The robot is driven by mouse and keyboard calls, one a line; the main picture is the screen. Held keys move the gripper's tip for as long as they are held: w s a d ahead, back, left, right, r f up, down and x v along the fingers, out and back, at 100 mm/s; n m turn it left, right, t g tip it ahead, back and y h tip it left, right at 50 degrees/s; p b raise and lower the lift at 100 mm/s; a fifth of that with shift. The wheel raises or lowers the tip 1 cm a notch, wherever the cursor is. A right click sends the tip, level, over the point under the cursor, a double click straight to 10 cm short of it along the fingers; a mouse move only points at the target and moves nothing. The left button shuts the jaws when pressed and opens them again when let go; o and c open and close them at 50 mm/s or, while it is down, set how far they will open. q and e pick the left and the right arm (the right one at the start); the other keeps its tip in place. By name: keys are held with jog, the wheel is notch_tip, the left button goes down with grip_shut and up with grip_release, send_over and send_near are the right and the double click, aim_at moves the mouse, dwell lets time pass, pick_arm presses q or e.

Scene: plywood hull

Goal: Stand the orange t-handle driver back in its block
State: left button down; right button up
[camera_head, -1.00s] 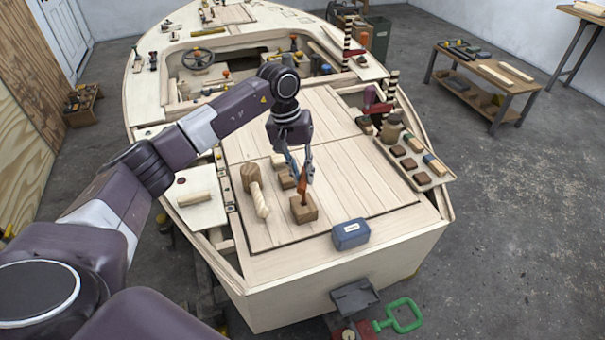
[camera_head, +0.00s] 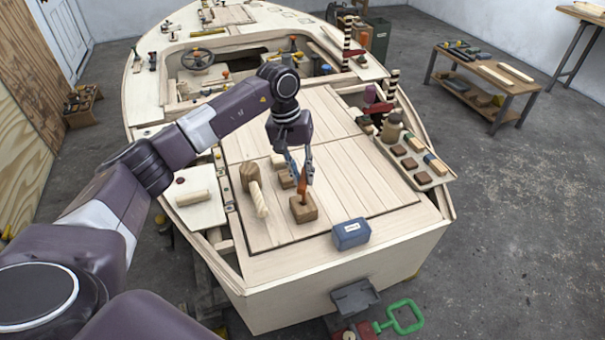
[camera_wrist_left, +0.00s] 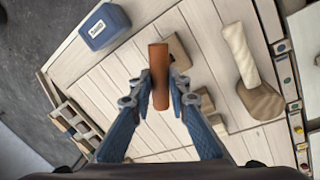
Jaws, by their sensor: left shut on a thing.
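The orange t-handle driver (camera_head: 303,183) is upright or nearly so, held between the fingertips of my left gripper (camera_head: 300,172). Its orange handle also shows in the left wrist view (camera_wrist_left: 159,72), between the two blue fingers (camera_wrist_left: 158,85), which are shut on it. The brown wooden block (camera_head: 304,211) sits on the plywood deck directly below; its top partly shows behind the handle in the left wrist view (camera_wrist_left: 180,53). The driver's lower end overlaps the block's top. I cannot tell whether it is in the hole. My right gripper is not in view.
A wooden mallet (camera_head: 254,190) lies left of the block, and another small brown block (camera_head: 286,180) stands behind it. A blue box (camera_head: 350,234) is to the front right. A tray (camera_head: 423,179) with blocks lies at the right edge. Deck planks between are bare.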

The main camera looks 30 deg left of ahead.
pick_arm(q)
jog(key=shift+f+b, duration=0.7)
jog(key=shift+f, duration=0.1)
jog(key=c, duration=1.7)
grip_release()
jog(key=shift+c, duration=0.2)
jog(key=shift+r, duration=0.1)
notch_tip(320, 180, up, 12)
jog(key=a, duration=0.2)
jog(key=shift+s+a, duration=0.15)
jog(key=shift+s, duration=0.2)
jog(key=shift+f, duration=0.2)
